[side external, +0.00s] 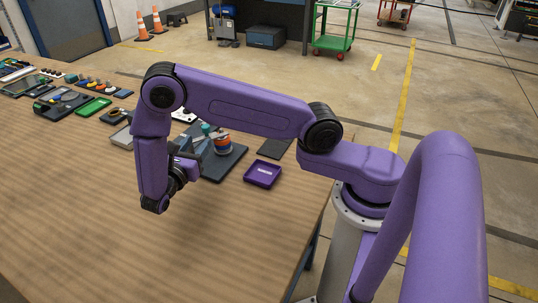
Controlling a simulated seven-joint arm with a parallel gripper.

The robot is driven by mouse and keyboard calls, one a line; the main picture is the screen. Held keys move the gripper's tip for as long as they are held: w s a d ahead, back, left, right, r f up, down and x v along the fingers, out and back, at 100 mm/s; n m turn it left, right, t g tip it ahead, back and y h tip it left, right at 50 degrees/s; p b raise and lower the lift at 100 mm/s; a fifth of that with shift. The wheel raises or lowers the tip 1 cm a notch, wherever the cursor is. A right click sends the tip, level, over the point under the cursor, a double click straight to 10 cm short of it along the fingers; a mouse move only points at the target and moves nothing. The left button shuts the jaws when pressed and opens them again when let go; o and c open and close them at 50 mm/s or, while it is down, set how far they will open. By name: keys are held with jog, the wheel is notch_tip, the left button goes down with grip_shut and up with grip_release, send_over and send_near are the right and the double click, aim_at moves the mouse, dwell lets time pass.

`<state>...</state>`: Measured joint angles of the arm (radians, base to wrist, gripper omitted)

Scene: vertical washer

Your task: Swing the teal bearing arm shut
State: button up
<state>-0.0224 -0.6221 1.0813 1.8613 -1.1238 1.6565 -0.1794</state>
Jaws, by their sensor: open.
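A small fixture stands on a dark base plate (228,163) near the middle of the table. It has a teal part (206,128) at its top, which I take to be the bearing arm, and an orange and blue cylinder (222,145) to its right. My gripper (190,152) is open, at the left side of the fixture. My forearm and wrist cover part of this area. I cannot tell whether the fingers touch the teal part, nor how far it is swung. The washer is too small to make out.
A purple tray (262,174) sits right of the base plate, and a dark flat pad (274,147) lies behind it. Several small tools and a green case (93,107) lie at the table's far left. The front of the wooden table (90,215) is clear.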

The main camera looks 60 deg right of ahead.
jog(key=s+a, duration=0.3)
jog(key=a, duration=1.3)
jog(key=s+d+r+m+g+y, duration=0.1)
jog(key=s+d+r+m+y, duration=0.2)
jog(key=s+y, duration=0.4)
jog(key=s+d+r+m+g+y, duration=0.2)
jog(key=s+d+r+y, duration=0.4)
jog(key=s, duration=0.8)
jog(key=shift+d+m+y, duration=0.8)
jog(key=shift+d+y, duration=0.3)
jog(key=s+y, duration=0.1)
jog(key=s+d+y, duration=0.1)
jog(key=s, duration=0.1)
jog(key=s+m, duration=0.1)
jog(key=shift+s+d+r+y, duration=0.15)
jog(key=shift+s+r+y, duration=0.15)
jog(key=shift+r+y, duration=0.1)
